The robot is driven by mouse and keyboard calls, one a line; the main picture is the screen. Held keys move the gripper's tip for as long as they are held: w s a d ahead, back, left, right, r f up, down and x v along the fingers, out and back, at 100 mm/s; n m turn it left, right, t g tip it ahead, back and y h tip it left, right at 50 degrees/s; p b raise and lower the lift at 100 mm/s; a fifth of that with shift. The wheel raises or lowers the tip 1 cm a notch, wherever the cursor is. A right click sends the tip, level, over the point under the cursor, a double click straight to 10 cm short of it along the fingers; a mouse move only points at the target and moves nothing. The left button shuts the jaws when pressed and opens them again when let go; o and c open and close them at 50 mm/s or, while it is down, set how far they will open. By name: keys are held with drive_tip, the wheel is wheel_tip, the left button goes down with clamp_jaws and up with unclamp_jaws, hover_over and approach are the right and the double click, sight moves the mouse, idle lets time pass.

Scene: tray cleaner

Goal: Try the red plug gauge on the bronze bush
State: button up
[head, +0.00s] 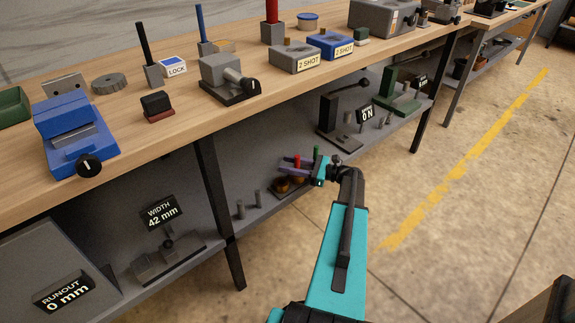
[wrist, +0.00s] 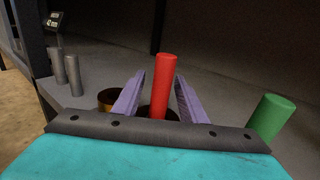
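The red plug gauge (wrist: 162,82) stands upright, leaning slightly in the wrist view, between the two purple fingers of my gripper (wrist: 160,88). A narrow gap shows on each side of it, so the fingers look open around it. Its lower end is hidden by my gripper body; a dark brownish ring shows around its base. A bronze bush (wrist: 106,97) sits just left of the left finger, partly covered by it. A green plug (wrist: 268,118) stands to the right. In the head view, my gripper (head: 305,166) is at the lower shelf, with the red plug (head: 297,161) beside it.
Two grey pins (wrist: 66,72) stand left on the grey shelf. The workbench top (head: 190,128) overhangs the shelf, and a dark bench leg (head: 218,200) stands to the left. Black stands and a small sign (head: 367,114) are farther right on the shelf. Open floor lies in front.

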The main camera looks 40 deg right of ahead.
drive_tip(key=p+v, duration=0.2)
drive_tip(key=v, duration=1.1)
idle(0.7)
